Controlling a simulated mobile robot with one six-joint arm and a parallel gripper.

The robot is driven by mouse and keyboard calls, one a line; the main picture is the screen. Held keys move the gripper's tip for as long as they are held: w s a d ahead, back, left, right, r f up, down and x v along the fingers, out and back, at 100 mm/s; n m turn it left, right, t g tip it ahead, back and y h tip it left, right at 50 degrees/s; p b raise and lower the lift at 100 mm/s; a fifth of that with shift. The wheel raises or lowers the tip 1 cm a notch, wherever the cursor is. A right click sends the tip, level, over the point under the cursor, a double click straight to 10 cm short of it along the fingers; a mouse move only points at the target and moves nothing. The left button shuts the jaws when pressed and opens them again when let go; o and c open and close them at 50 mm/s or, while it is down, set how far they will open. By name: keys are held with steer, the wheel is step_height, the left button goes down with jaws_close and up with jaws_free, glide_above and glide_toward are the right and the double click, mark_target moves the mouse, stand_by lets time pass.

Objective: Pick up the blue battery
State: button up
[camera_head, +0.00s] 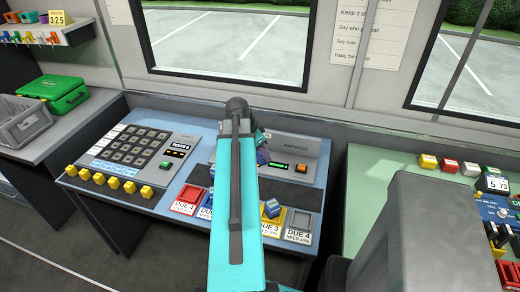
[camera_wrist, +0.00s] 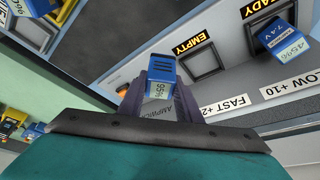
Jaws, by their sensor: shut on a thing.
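In the wrist view my gripper (camera_wrist: 162,92) is shut on a blue battery (camera_wrist: 162,68) with a white percentage label. The battery sits between the two dark fingers, beside a dark slot (camera_wrist: 208,60) marked EMPTY. Its lower end is hidden, so I cannot tell whether it touches anything. A second blue battery (camera_wrist: 281,38), marked 45%, is at the slot marked READY on the right. In the head view my arm covers most of my gripper and the held battery. Another blue battery (camera_head: 271,208) is on the yellow tray (camera_head: 276,222).
The blue desk (camera_head: 120,198) carries a keypad panel (camera_head: 140,146) and yellow knobs (camera_head: 128,187). A red tray (camera_head: 188,200) and a grey tray (camera_head: 301,221) stand along its front. The charger panel (camera_head: 310,150) is behind my arm. A green case (camera_head: 55,92) is at the left.

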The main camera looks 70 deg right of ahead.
steer(key=s+a+b, duration=0.1)
steer(key=a, duration=0.1)
steer(key=s+a+b, duration=0.1)
steer(key=s, duration=0.1)
steer(key=shift+a+r+b, duration=0.1)
steer(key=shift+a+b, duration=0.2)
steer(key=shift+a, duration=0.1)
steer(key=shift+b, duration=0.4)
steer(key=b, duration=0.3)
steer(key=shift+s+a, duration=0.2)
steer(key=shift+s, duration=0.05)
steer(key=a+b, duration=0.1)
steer(key=b, duration=0.4)
steer(key=shift+s+r+b, duration=0.1)
steer(key=shift+s+b, duration=0.3)
steer(key=shift+s+a+r+b, duration=0.1)
steer(key=shift+a+r+b, duration=0.2)
steer(key=shift+b, duration=0.4)
steer(key=shift+f, duration=0.1)
